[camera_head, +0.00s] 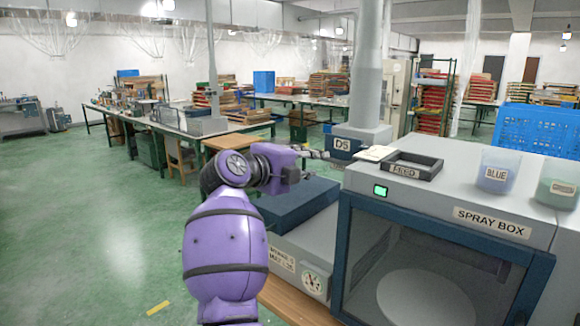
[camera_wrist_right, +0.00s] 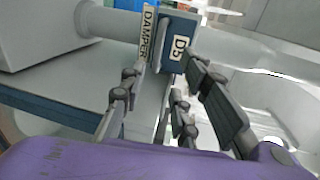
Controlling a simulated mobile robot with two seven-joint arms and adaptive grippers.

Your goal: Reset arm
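My purple right arm (camera_head: 225,245) rises from the bottom of the head view and bends to the right. Its right gripper (camera_head: 320,154) is small there, just left of the blue D5 box at the duct's foot (camera_head: 346,146). In the right wrist view the fingers of the right gripper (camera_wrist_right: 168,85) stand apart with nothing held between them. The box with its D5 and DAMPER labels (camera_wrist_right: 178,42) is beyond the fingertips; I cannot tell whether they touch it. My left arm and gripper are not in view.
The spray box (camera_head: 440,205) fills the right side, with a dark open tray (camera_head: 413,166), a BLUE cup (camera_head: 497,172) and a greenish cup (camera_head: 559,184) on top. The green floor (camera_head: 100,220) at left is clear.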

